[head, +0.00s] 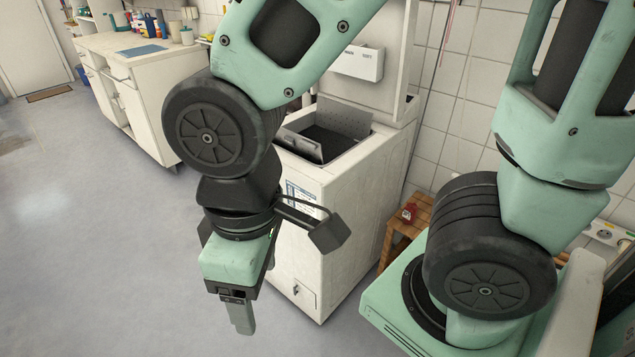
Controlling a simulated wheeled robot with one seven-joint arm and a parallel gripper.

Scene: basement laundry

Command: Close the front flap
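A white top-loading washing machine (345,225) stands behind my arm with its lid (392,60) raised. In its top opening, a dark grey flap (304,148) stands tilted up at the near side; this looks like the front flap, open. A perforated grey flap (343,121) stands up at the far side. The dark drum interior shows between them. My gripper (240,318) points down in front of the machine, well below and apart from the flaps. Its fingers overlap from this angle, so I cannot tell how far apart they are. Nothing shows in it.
A small wooden stool (409,225) with a red item (408,212) on it stands right of the machine. A white box (358,63) sits by the raised lid. A white cabinet (140,95) with bottles stands back left. The grey floor (90,240) at left is clear.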

